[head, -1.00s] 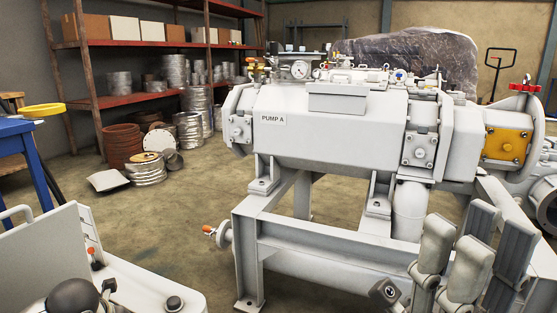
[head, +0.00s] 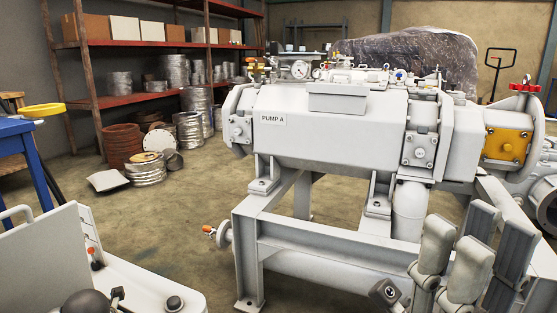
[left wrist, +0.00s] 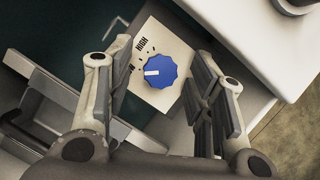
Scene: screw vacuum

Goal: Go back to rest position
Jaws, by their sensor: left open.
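My left gripper (left wrist: 160,58) is open in the left wrist view, with one finger on each side of the picture. Between and beyond the fingers is a blue ridged knob (left wrist: 160,72) with a white mark, on a pale panel (left wrist: 152,42) lettered "HIGH". Clear gaps show between the knob and both fingers. In the head view my right gripper (head: 476,252) is upright at the bottom right, in front of the pump's frame. Its fingers overlap from this angle, so its opening cannot be told. Only a dark rounded part, probably of my left arm, shows at the bottom left.
A large white pump (head: 340,130) labelled "PUMP A" stands on a grey frame (head: 330,243). A white cabinet (head: 50,260) is at lower left, with a blue table (head: 20,140) behind it. Shelves (head: 140,42) line the back. Floor (head: 150,220) is clear between cabinet and pump.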

